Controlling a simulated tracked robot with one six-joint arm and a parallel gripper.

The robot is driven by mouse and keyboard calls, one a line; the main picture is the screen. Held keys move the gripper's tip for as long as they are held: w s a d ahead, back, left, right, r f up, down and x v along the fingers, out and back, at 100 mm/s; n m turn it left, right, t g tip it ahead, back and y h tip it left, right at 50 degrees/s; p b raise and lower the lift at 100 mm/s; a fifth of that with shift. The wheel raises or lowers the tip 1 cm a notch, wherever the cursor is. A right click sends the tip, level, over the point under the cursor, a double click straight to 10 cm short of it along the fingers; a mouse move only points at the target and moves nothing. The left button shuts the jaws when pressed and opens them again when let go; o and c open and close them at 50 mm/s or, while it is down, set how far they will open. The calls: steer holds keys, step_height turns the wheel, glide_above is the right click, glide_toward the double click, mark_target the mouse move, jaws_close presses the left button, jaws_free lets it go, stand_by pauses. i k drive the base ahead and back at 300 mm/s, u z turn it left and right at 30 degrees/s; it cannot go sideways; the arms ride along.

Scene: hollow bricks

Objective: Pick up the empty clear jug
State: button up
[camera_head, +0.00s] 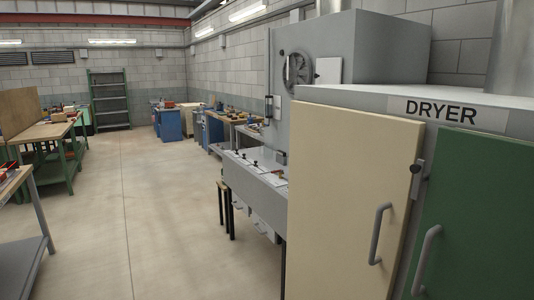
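No clear jug can be made out in the head camera view. The workbenches farther off carry small items that are too small to tell apart. My gripper is not in this view.
A dryer cabinet with a cream door (345,200) and a green door (475,215) fills the right foreground. A grey machine (330,75) stands behind it. Workbenches (45,132) line the left, blue cabinets (170,122) and a green shelf rack (109,100) the back. The concrete floor (135,210) is clear.

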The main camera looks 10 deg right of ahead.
mark_target(268, 148)
steer(key=u, duration=0.25)
steer(key=i, duration=0.95)
steer(key=u, duration=0.45)
steer(key=i, duration=0.7)
steer(key=u, duration=0.35)
steer(key=i, duration=2.95)
steer(key=z, duration=0.45)
steer(key=i, duration=0.75)
steer(key=z, duration=0.2)
